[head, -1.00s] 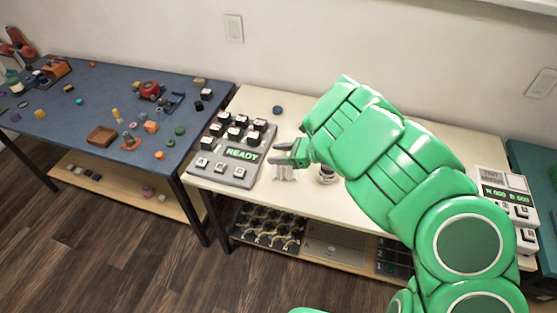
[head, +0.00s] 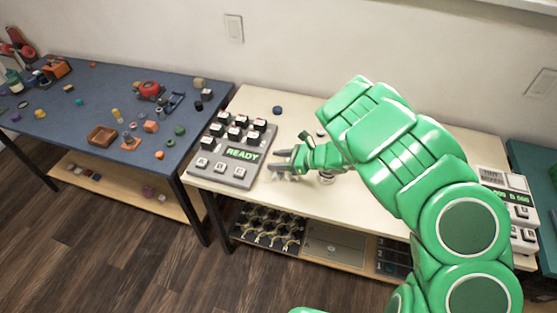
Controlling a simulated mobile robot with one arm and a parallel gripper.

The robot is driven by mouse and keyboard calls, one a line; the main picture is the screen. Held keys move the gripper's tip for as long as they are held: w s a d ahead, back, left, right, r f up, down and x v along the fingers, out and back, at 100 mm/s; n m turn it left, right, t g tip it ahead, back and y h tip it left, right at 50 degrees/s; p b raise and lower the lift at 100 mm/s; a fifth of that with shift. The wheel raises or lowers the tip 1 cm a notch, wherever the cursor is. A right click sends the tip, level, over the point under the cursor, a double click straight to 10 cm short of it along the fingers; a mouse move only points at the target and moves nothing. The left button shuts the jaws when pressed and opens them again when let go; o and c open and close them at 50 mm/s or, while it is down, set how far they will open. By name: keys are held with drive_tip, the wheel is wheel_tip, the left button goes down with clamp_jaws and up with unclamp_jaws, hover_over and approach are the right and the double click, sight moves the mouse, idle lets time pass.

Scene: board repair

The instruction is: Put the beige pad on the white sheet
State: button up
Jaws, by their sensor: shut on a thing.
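My gripper (head: 279,161) is over the left part of the cream table (head: 377,192), just right of the grey keypad unit. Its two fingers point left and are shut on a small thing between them. That thing is too small to make out, so I cannot tell its colour. A pale whitish item (head: 285,177) shows just below the fingers, partly covered by them. I cannot tell whether it is the white sheet. I cannot pick out the beige pad for certain.
The grey keypad unit (head: 233,155) with a READY display stands left of my gripper. A small round jar (head: 326,179) stands under my wrist. A dark blue knob (head: 277,110) lies behind. A white device (head: 508,200) is at the right. A blue table (head: 75,125) holds many small parts.

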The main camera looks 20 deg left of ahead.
drive_tip(key=shift+f, duration=0.1)
drive_tip(key=o, duration=1)
drive_tip(key=shift+o, duration=0.2)
drive_tip(key=shift+d+r, duration=0.15)
drive_tip(key=shift+r, duration=0.05)
drive_tip(key=v, duration=1.1)
drive_tip(key=shift+d, duration=0.4)
